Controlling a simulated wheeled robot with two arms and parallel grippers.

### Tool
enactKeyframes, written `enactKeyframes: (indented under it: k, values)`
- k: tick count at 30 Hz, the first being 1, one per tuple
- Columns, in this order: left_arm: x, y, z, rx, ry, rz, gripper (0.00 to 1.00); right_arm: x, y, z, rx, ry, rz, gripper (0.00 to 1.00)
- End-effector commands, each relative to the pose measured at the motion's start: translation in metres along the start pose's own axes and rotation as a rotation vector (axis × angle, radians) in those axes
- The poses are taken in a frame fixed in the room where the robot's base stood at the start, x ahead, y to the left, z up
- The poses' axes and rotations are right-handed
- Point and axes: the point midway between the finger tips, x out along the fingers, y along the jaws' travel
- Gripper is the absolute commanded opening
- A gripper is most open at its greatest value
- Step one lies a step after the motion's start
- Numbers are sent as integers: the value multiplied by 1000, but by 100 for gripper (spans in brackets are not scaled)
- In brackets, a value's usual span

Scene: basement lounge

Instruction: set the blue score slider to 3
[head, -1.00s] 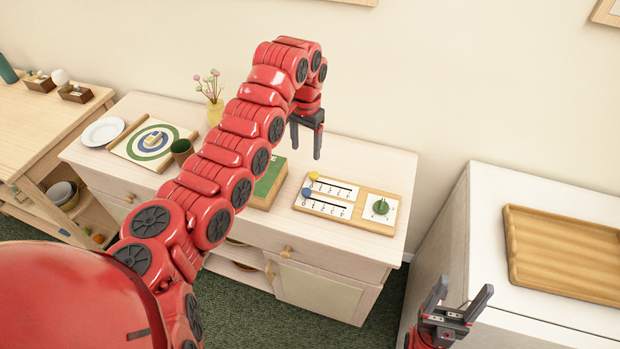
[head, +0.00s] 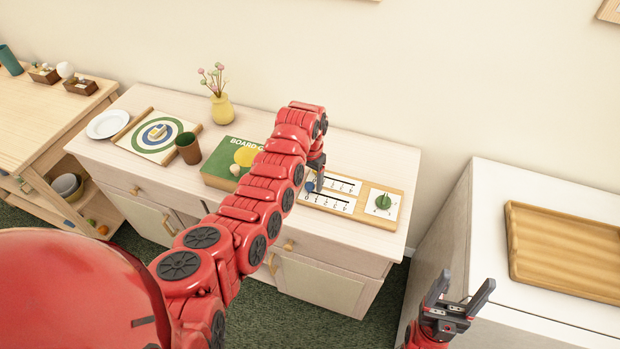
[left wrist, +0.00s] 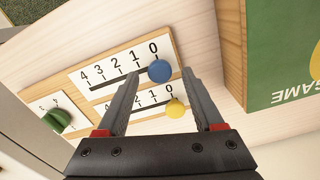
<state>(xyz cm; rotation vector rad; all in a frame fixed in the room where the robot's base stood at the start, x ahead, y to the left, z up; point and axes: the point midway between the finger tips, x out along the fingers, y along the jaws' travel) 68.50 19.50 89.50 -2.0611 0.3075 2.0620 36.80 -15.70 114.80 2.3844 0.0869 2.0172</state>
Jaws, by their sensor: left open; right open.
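The score board (head: 361,204) lies on the pale cabinet, with two numbered slider tracks. The blue slider knob (left wrist: 160,71) sits at the 0 end of its track; it also shows in the head view (head: 309,187). The yellow knob (left wrist: 175,108) is at 0 on the other track, hidden by my arm in the head view. My left gripper (left wrist: 161,74) is open above the board, its fingertips on either side of the blue knob in the picture; contact cannot be told. My right gripper (head: 464,284) is open and empty at the lower right.
A green dial (head: 383,201) is on the board's right end. A green game box (head: 222,168), brown cup (head: 188,148), target board (head: 130,133) and yellow vase (head: 222,109) stand to the left. A wooden tray (head: 565,250) lies on the white unit at right.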

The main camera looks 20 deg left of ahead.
Motion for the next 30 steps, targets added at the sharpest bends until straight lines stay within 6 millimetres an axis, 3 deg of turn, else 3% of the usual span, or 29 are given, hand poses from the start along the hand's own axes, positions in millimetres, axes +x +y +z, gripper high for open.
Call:
enactKeyframes:
  k: [10,21,30]
  values:
    - [4,0,0,-1,2,0,69,1,0,0,0,0,0,69]
    - [4,0,0,-1,1,0,2,1,0,0,0,0,0,69]
    - [4,0,0,-1,1,1,0,1,0,0,0,0,0,69]
